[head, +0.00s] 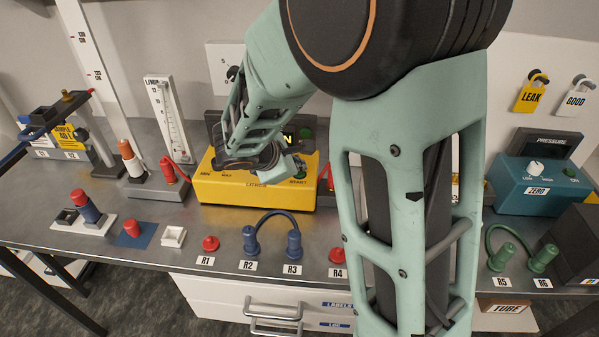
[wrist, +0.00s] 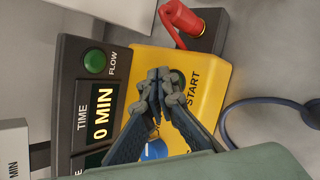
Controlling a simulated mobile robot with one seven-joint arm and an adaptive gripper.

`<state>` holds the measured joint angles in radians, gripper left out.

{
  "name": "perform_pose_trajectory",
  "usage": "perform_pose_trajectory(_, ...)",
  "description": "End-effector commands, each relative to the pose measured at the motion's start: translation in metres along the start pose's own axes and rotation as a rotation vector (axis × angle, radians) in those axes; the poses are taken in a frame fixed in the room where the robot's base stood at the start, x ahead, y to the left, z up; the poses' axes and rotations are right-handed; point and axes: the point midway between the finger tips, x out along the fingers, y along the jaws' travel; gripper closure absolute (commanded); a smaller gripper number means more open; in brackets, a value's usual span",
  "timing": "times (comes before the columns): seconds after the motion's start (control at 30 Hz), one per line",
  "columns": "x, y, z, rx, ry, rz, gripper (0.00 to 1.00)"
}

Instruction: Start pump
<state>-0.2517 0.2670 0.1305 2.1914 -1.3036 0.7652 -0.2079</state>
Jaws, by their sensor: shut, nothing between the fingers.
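The yellow pump (head: 225,186) stands at the middle of the bench, partly behind my arm. Its START label shows in the wrist view (wrist: 191,91), right beside my fingertips. I cannot tell whether the tips touch the button. The dark panel (wrist: 75,90) reads TIME 0 MIN, with a green FLOW lamp (wrist: 95,62). A blue knob (wrist: 154,150) shows partly behind my fingers.
Red plug R1 (head: 210,244) and blue plugs R2 (head: 250,240) and R3 (head: 294,244), joined by a tube, stand at the bench front. A teal pressure box (head: 530,190) stands at right. A red fitting (wrist: 200,22) stands beside the pump. My arm covers the middle right.

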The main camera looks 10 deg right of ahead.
Motion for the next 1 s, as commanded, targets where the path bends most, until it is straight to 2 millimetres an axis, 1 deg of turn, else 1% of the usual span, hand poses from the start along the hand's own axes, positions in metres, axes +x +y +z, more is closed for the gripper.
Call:
perform_pose_trajectory(0.63,0.002,-0.002,-0.002,0.000,0.000,0.000,1.00)
perform_pose_trajectory(1.0,-0.009,0.007,0.007,-0.001,0.000,0.000,1.00)
